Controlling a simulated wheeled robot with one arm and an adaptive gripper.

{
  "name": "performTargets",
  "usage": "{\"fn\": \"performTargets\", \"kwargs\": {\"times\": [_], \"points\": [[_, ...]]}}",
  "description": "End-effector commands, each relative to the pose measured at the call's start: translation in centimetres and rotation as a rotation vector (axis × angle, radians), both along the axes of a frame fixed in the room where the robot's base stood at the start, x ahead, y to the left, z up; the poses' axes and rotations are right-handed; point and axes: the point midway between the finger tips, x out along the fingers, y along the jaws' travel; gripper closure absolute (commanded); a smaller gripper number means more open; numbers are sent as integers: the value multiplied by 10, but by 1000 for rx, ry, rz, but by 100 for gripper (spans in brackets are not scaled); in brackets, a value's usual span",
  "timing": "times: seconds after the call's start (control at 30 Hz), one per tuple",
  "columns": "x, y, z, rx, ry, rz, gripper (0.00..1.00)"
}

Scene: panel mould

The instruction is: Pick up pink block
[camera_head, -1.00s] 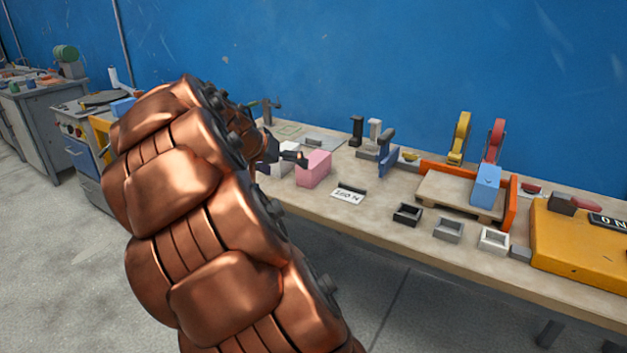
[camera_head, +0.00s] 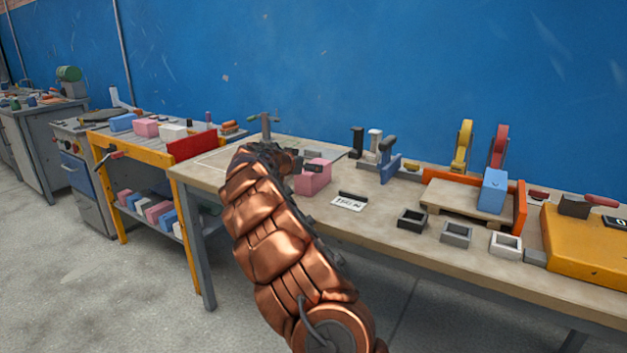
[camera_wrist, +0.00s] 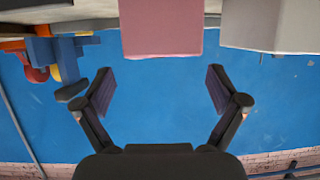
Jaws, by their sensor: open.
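In the wrist view the pink block (camera_wrist: 161,28) fills the top middle, ahead of and between the lines of the fingers. My gripper (camera_wrist: 160,88) is open and empty there, with both fingertips apart from the block. That view looks upside down, with the table at the top.
A white block (camera_wrist: 272,25) stands close beside the pink block in the wrist view. A label card (camera_head: 348,203) and small square trays (camera_head: 412,219) lie to the right. A yellow bench (camera_head: 103,140) at left holds other blocks, including another pink one (camera_head: 145,127).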

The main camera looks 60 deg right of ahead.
Motion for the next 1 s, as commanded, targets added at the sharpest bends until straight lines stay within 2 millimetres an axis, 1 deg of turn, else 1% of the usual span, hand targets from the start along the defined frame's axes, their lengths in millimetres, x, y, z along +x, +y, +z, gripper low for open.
{"fn": "performTargets", "kwargs": {"times": [0.13,0.37,0.53,0.7,1.0], "points": [[2,-10,-4,1,-1,2,4],[2,-19,-10,2,1,0,4],[5,-30,-14,0,-1,3,4],[7,-40,-22,4,1,1,4],[9,-58,-29,4,2,2,4]]}}
